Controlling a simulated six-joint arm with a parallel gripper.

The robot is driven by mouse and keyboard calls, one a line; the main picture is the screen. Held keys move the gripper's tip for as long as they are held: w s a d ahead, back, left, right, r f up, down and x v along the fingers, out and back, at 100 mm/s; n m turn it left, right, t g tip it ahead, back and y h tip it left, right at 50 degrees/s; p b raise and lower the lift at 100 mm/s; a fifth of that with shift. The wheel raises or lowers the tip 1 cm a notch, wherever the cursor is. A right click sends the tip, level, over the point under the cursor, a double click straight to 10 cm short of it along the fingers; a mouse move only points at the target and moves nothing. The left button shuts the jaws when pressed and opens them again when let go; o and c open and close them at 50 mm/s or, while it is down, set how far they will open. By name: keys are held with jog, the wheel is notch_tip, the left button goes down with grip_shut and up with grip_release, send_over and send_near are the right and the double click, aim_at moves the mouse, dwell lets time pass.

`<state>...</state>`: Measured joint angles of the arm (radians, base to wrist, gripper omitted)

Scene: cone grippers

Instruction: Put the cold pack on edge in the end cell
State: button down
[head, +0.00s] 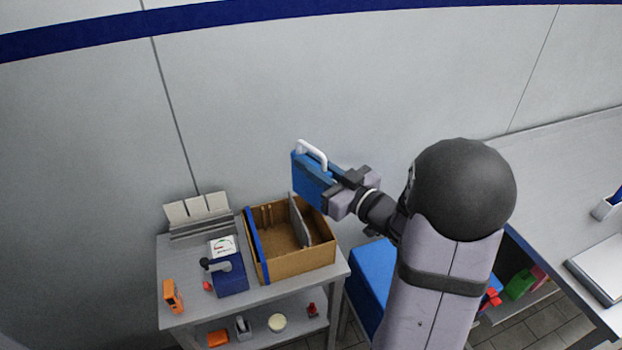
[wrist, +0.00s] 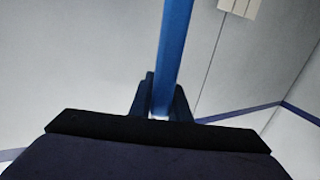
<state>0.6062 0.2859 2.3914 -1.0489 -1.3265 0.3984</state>
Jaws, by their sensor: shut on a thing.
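A blue cold pack (head: 315,184) with a white handle on its top edge is in my gripper (head: 347,183), above the back right part of the box. My gripper is shut on its right part. In the wrist view the pack (wrist: 174,50) shows edge-on as a narrow blue strip between the fingers (wrist: 161,103). The cardboard box (head: 300,265) stands open on a grey cart. A grey divider (head: 299,222) stands inside toward the right. A blue strip or pack (head: 257,246) stands along the left wall. The right cell is partly hidden.
A blue device with a dial (head: 227,270) stands left of the box, with an orange item (head: 172,296) farther left. A grey rack (head: 197,216) is at the back left. A blue box (head: 372,270) is right of the cart (head: 270,293). A workbench (head: 570,190) is far right.

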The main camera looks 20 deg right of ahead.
aim_at(311, 203)
jog(key=shift+f, duration=1.45)
jog(key=shift+s+f, duration=0.3)
jog(key=shift+f, duration=0.4)
jog(key=c, duration=2)
grip_release()
jog(key=shift+a+f, duration=0.1)
jog(key=o, duration=0.3)
jog(key=shift+w, duration=0.15)
jog(key=shift+o, duration=0.2)
jog(key=shift+w, duration=0.2)
jog(key=shift+s, duration=0.2)
jog(key=shift+s+d, duration=0.35)
jog(key=b+v, duration=0.3)
jog(key=v, duration=0.8)
